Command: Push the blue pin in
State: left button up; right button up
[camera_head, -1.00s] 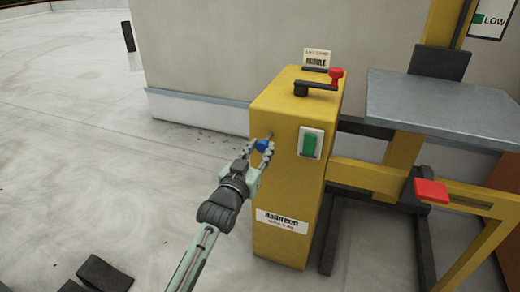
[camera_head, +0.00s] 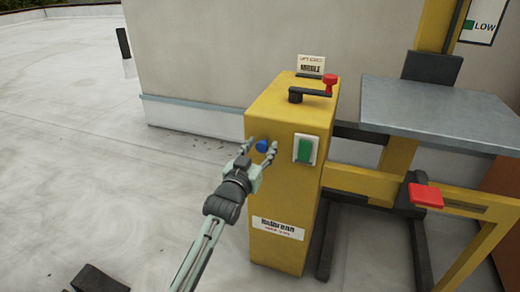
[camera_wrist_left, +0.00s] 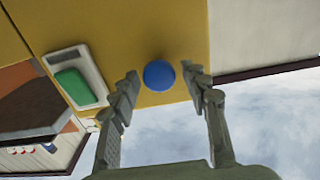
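The blue pin (camera_head: 262,146) shows as a round blue knob on the front face of the yellow box (camera_head: 285,195). My left gripper (camera_head: 260,150) is open in front of that face, with one finger on each side of the pin. In the left wrist view the blue pin (camera_wrist_left: 159,75) sits between the tips of my left gripper (camera_wrist_left: 158,82), with gaps on both sides. How deep the pin sits is hard to tell. My right gripper is not in view.
A green switch (camera_head: 304,149) is on the box, right of the pin. A crank with a red knob (camera_head: 328,82) is on top. A grey platform (camera_head: 430,110) and a red pedal (camera_head: 425,195) stand to the right. The floor on the left is open.

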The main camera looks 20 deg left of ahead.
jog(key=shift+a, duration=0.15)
pick_arm(q)
jog(key=shift+s+f, duration=0.1)
jog(key=shift+s, duration=0.1)
jog(key=s, duration=1.1)
jog(key=shift+s+a, duration=0.2)
jog(key=shift+s, duration=0.15)
jog(key=s+a+f+g+p, duration=0.1)
jog(key=s+f+g+p, duration=0.2)
jog(key=f, duration=0.4)
jog(key=s+a+f+g, duration=0.1)
jog(key=s+f+g, duration=0.3)
jog(key=f, duration=0.2)
jog(key=s+a+f+g+y+p, duration=0.1)
jog(key=s+f+g, duration=0.3)
jog(key=s, duration=0.5)
jog(key=s+a+f+m+g+y+p, duration=0.1)
jog(key=s+a+f+g, duration=0.2)
jog(key=s+f, duration=0.4)
jog(key=shift+s+a+g+p, duration=0.35)
jog(key=shift+s+g, duration=0.15)
jog(key=shift+s, duration=0.6)
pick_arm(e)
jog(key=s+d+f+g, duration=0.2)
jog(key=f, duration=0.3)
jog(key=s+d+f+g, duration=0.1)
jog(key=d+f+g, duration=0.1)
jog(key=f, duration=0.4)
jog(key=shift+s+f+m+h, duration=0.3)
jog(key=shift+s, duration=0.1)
